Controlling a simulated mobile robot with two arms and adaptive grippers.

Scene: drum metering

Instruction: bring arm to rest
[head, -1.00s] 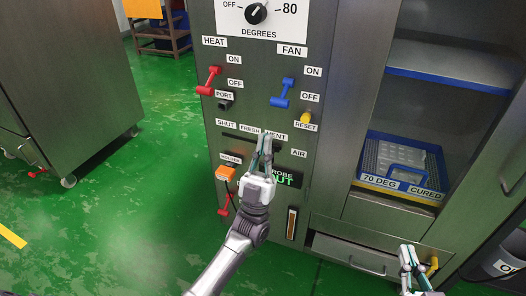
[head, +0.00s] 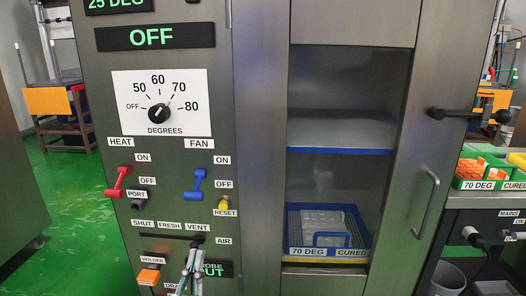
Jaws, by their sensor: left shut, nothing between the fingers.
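My left gripper (head: 192,258) shows at the bottom edge of the head view, fingers pointing up and closed together with nothing seen between them. It is in front of the lower control panel, just below the dark fresh air vent slot (head: 178,235), and covers part of the label there. I cannot tell whether the fingertips touch the panel. The rest of the left arm is cut off below. My right gripper is out of view.
The panel has a red heat lever (head: 119,182), a blue fan lever (head: 198,183), a yellow reset button (head: 224,205) and an orange probe handle (head: 149,276). A blue tray (head: 364,241) sits in the open cabinet. The cabinet door (head: 432,130) stands at right, with a bench beyond.

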